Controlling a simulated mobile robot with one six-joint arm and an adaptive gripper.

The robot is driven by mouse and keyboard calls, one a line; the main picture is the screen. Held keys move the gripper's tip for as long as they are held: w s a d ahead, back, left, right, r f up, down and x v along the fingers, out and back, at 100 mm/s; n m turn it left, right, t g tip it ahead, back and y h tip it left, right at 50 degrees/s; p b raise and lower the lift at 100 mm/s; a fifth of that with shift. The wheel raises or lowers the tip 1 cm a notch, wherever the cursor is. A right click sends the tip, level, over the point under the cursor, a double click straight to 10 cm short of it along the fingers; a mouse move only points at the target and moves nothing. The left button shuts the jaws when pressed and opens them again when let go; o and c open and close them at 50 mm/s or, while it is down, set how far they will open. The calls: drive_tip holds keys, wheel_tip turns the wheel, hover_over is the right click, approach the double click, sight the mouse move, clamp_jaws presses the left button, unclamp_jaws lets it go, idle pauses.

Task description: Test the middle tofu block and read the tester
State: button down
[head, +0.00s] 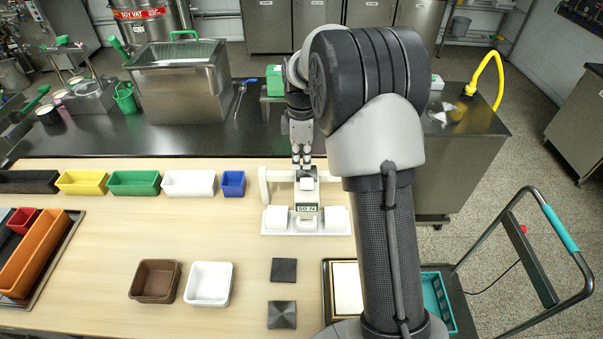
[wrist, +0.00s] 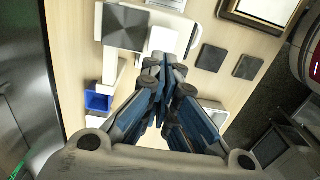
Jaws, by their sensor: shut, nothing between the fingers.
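The white tester (head: 306,190) stands on the table in the head view, with a small display (head: 307,208) whose digits are too small to read surely. On its white base, the left tofu block (head: 277,217), the middle tofu block (head: 307,225) and the right tofu block (head: 335,217) sit in a row. The middle one is partly hidden by the display. My gripper (head: 301,163) is shut and empty, just above the tester's upper part; contact cannot be told. In the wrist view my gripper (wrist: 158,68) hides part of the white tester (wrist: 168,42).
Two dark square plates (head: 283,270) lie in front of the tester. A brown tray (head: 155,280) and a white tray (head: 208,284) are at front centre. A blue bin (head: 233,184) and other bins line the back left. A framed panel (head: 346,290) lies right.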

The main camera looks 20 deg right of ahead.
wheel_tip(320, 180, up, 4)
drive_tip(key=shift+r, duration=0.1)
idle(0.6)
